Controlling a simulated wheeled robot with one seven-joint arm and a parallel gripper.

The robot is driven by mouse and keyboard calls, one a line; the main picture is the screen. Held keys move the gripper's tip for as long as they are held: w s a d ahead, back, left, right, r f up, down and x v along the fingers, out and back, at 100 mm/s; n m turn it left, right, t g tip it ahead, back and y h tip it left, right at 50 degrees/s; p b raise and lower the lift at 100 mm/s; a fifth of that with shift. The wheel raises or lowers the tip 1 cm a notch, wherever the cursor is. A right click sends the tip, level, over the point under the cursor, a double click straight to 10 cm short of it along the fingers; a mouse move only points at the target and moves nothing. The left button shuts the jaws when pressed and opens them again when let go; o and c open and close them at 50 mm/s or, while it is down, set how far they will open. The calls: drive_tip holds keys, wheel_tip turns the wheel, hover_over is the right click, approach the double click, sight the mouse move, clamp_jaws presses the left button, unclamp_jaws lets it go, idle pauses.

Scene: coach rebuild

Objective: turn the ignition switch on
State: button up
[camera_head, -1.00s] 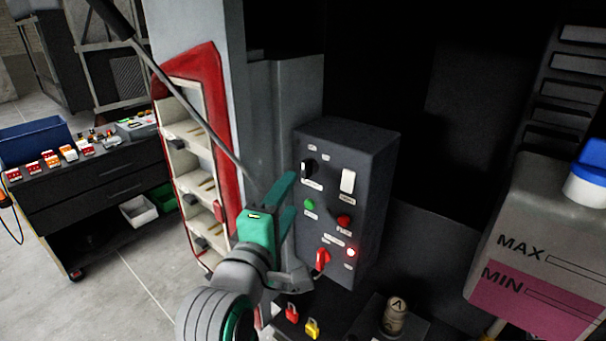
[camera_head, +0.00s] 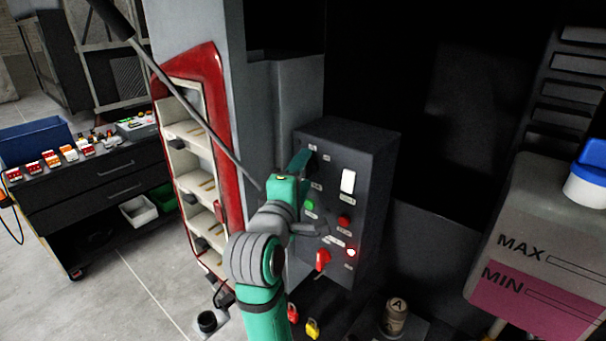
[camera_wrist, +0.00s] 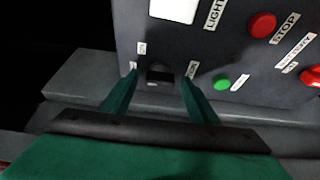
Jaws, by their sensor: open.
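In the head view my gripper (camera_head: 303,160) is at the upper left of the box face and mostly hides the switch. My gripper, also in the wrist view (camera_wrist: 159,80), is open with one green finger on each side of the switch. I cannot tell whether the fingers touch it, or which way the rocker is set.
The box also carries a white light switch (camera_head: 348,181), a green button (camera_head: 309,204), a red stop button (camera_head: 344,221), a red rotary knob (camera_head: 322,259) and a lit red lamp (camera_head: 351,252). Padlocks hang below. A fluid tank (camera_head: 540,240) stands at right.

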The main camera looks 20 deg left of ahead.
drive_tip(key=c, duration=1.1)
drive_tip(key=shift+o, duration=0.2)
drive_tip(key=shift+f+m, duration=0.1)
drive_tip(key=shift+m, duration=0.2)
drive_tip(key=m+t, duration=0.1)
drive_tip(key=m, duration=0.2)
drive_tip(key=m+t+h, duration=0.1)
drive_tip(key=m, duration=0.1)
drive_tip(key=shift+f+m, duration=0.2)
drive_tip(key=shift+m, duration=0.2)
drive_tip(key=m+t+h, duration=0.1)
drive_tip(key=m, duration=0.3)
drive_tip(key=shift+a, duration=0.15)
drive_tip(key=shift+w+m+t+h, duration=0.1)
drive_tip(key=shift+m+t+h, duration=0.2)
drive_tip(key=shift+m+h, duration=1)
drive_tip(key=shift+m, duration=0.6)
